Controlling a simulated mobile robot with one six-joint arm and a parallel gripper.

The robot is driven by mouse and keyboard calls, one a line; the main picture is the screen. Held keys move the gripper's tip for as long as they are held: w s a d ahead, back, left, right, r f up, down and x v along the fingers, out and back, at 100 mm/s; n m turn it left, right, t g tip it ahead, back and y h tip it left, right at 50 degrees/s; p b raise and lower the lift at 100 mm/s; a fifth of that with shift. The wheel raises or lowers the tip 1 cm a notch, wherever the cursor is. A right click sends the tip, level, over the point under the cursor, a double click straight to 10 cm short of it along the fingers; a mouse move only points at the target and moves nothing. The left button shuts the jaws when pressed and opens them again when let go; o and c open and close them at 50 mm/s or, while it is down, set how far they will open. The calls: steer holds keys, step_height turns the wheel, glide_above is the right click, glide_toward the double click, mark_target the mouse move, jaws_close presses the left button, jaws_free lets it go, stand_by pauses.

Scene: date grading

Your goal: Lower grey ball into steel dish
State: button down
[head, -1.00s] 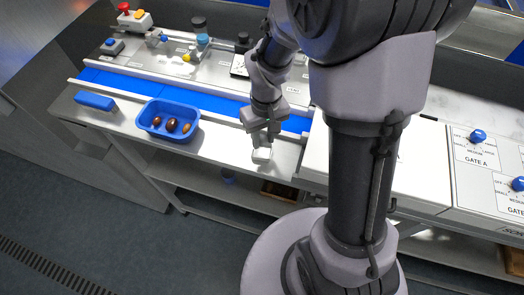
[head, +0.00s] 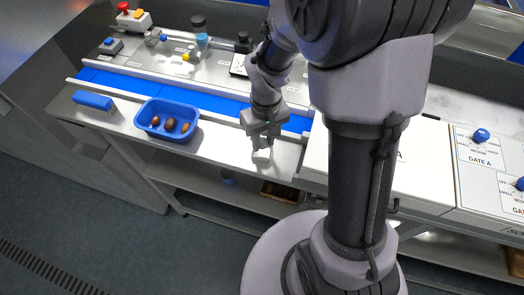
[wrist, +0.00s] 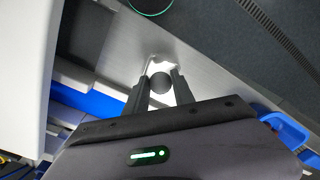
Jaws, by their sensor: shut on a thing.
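A dark grey ball (wrist: 160,82) sits between the two fingers of my gripper (wrist: 160,78) in the wrist view. The fingers are shut on it. A small bright pale dish (wrist: 161,65) shows just beyond the ball, partly hidden by the ball and fingers. In the head view the dish (head: 262,157) stands near the bench's front edge, with my gripper (head: 261,144) just above it. The ball cannot be made out in the head view, and I cannot tell whether it touches the dish.
A blue tray (head: 146,121) with several brown dates stands to the left on the bench. A blue block (head: 93,101) lies farther left. A blue conveyor belt (head: 215,103) runs behind them. A white gate panel (head: 460,165) is at the right.

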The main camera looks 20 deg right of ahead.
steer(key=shift+f+b, duration=1.05)
steer(key=shift+f, duration=0.2)
stand_by(0.3)
steer(key=c, duration=1)
jaws_free()
steer(key=shift+r, duration=0.1)
step_height(320, 180, up, 17)
steer(key=p, duration=0.3)
steer(key=s+a+f+m+t+b, duration=0.1)
steer(key=s+f+m+t+b, duration=0.1)
steer(key=s+f+b, duration=0.2)
steer(key=s+a+f+m+t+y+b, duration=0.1)
steer(key=s+f+b, duration=0.3)
steer(key=f+b, duration=0.7)
steer(key=s+a+f+m+t+b, duration=0.2)
steer(key=s+f+b, duration=0.2)
steer(key=f+b, duration=0.4)
steer(key=b, duration=0.7)
steer(key=shift+s+m+t+y, duration=0.3)
steer(key=shift+s+m+t, duration=0.1)
